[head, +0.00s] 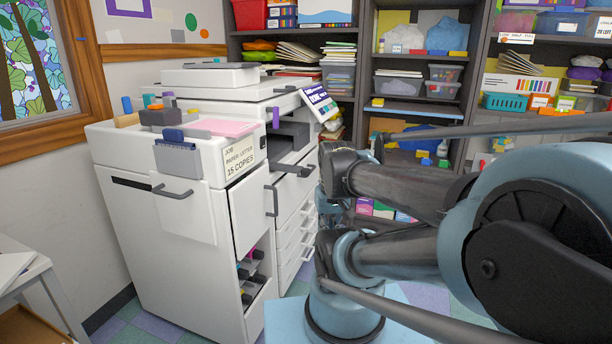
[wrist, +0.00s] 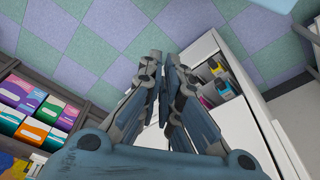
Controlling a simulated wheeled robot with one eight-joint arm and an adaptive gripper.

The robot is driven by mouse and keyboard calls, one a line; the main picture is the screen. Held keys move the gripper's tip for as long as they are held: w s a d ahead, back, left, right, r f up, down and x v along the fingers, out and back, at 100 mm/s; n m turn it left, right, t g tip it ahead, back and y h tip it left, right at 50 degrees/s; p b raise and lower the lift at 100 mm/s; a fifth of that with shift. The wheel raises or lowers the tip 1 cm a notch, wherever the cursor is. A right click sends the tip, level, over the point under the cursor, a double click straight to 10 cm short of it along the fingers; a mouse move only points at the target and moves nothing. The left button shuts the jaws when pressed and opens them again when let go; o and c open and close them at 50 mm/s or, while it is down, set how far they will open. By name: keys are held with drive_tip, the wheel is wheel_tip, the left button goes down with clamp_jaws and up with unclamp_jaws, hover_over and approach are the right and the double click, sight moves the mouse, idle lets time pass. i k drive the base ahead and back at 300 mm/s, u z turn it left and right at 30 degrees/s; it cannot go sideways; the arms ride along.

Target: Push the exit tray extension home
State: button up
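The white copier (head: 285,90) stands left of my arm in the head view. A dark grey tray piece (head: 292,169) juts out below its dark exit slot (head: 288,138); it looks like the exit tray extension, and its far end is hard to make out. My gripper (wrist: 163,58) points down towards the floor in the wrist view. Its fingertips are nearly together with nothing between them. The extension is not clear in the wrist view. In the head view my arm is right of the copier, and my gripper cannot be made out clearly.
A white finisher unit (head: 150,215) adjoins the copier, with an open lower compartment (head: 250,280) holding coloured cartridges. These cartridges show in the wrist view (wrist: 217,85). Loaded shelves (head: 470,60) stand behind my arm. Coloured boxes (wrist: 35,110) sit on a shelf left of my gripper.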

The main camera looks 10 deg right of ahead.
sight(274, 166)
drive_tip(key=z, duration=1.55)
drive_tip(key=k, duration=1.5)
drive_tip(key=u, duration=0.6)
drive_tip(key=i, duration=1)
